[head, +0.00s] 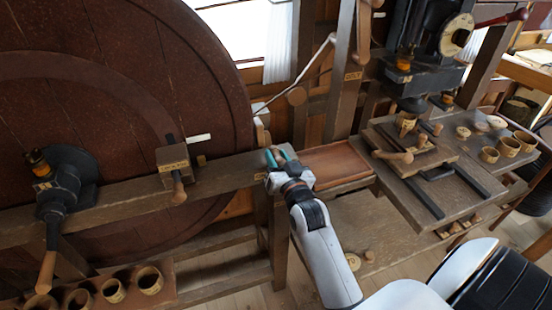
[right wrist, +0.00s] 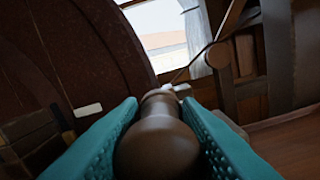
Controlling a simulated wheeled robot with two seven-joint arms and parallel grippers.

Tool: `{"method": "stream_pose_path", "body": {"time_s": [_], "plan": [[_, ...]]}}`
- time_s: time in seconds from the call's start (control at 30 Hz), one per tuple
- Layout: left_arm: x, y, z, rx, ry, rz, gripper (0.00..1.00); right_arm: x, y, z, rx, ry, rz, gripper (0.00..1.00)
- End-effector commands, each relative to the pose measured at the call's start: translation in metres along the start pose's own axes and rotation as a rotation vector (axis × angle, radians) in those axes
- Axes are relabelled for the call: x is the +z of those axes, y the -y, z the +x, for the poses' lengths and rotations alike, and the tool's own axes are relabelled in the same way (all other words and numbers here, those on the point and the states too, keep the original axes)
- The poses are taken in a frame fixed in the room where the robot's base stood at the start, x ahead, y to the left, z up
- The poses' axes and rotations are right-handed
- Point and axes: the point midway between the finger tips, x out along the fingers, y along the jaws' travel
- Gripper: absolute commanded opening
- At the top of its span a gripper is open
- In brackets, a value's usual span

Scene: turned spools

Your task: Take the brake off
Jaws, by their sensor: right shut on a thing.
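My right gripper (head: 280,157) is at the end of the wooden beam beside the big wheel, with its teal fingers closed on a brown turned wooden knob (right wrist: 158,145). In the right wrist view the knob sits between both fingers (right wrist: 160,130), rounded end towards the camera, with a narrower neck beyond. It looks like the handle of a lever; its lower part and pivot are hidden, so I cannot tell how the brake stands. The large dark red-brown wheel (head: 120,60) stands at the left. My left gripper is not in view.
A labelled box with a handle (head: 173,165) and a black crank unit (head: 66,185) sit on the beam to the left. A shallow brown tray (head: 335,165) lies right of my gripper. The machine table (head: 470,195) with small cups is further right. An upright post (head: 345,80) stands behind.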

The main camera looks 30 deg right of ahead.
Motion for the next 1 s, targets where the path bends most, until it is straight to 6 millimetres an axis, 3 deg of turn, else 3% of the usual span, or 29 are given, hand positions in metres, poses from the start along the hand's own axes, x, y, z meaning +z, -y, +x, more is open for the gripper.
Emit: {"method": "stream_pose_path", "body": {"time_s": [0.43,0.7,1.0], "plan": [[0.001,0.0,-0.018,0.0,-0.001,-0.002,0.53,0.022,0.052,0.0,-0.002,-0.001,0.281,0.0],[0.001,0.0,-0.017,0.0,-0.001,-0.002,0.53,0.025,0.087,0.0,-0.001,0.001,0.465,0.0],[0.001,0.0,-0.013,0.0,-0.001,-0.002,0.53,0.025,0.108,0.0,0.0,0.003,0.582,0.0]]}}
